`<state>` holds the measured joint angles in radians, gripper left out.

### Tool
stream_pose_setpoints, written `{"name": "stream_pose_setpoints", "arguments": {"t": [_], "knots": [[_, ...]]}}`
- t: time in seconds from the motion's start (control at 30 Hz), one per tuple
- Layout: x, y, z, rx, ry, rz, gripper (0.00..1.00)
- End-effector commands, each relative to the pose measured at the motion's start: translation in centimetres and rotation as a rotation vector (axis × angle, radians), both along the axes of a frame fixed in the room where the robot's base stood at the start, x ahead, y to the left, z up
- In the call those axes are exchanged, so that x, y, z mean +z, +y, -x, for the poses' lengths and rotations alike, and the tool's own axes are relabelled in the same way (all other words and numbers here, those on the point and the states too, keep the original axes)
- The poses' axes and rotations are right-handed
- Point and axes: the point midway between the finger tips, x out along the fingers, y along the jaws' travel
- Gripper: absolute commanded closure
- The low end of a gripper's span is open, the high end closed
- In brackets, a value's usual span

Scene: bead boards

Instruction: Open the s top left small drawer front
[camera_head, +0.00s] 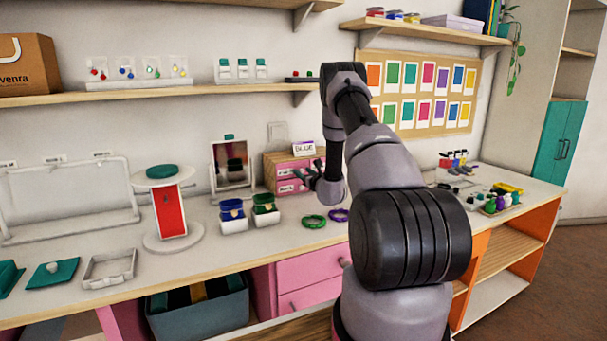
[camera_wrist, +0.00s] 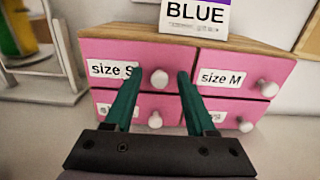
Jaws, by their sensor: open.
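A small wooden cabinet (camera_head: 271,160) with pink drawer fronts stands on the counter against the wall. In the wrist view its top left drawer front (camera_wrist: 110,54) is labelled "size S" and has a pale round knob (camera_wrist: 159,78). That drawer looks shut. My gripper (camera_wrist: 156,74) is open, with its two green fingers on either side of the knob as seen in this view. I cannot tell whether the fingers touch the drawer front. In the head view my gripper (camera_head: 310,170) is in front of the cabinet, partly hidden by my arm.
The top right drawer front (camera_wrist: 232,72) reads "size M", and two more drawers are below. A "BLUE" card (camera_wrist: 194,17) stands on top. A mirror (camera_head: 232,163) is to the left. Green and purple rings (camera_head: 314,221) lie on the counter in front.

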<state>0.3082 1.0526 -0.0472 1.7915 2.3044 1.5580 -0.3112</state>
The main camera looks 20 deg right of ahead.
Motion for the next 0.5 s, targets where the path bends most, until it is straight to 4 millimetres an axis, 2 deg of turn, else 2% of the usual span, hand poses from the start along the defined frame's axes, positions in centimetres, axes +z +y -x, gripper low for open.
{"name": "stream_pose_setpoints", "arguments": {"t": [0.17,0.27,0.3,0.33,0.5], "knots": [[-0.02,0.01,0.01,0.0,0.0,0.0,0.44],[-0.02,0.01,0.02,0.0,0.0,0.0,0.79],[-0.02,0.01,0.03,0.0,0.0,0.0,0.94],[-0.02,0.01,0.03,0.0,0.0,0.0,1.0],[-0.02,0.01,0.04,0.001,0.0,0.0,1.0]]}}
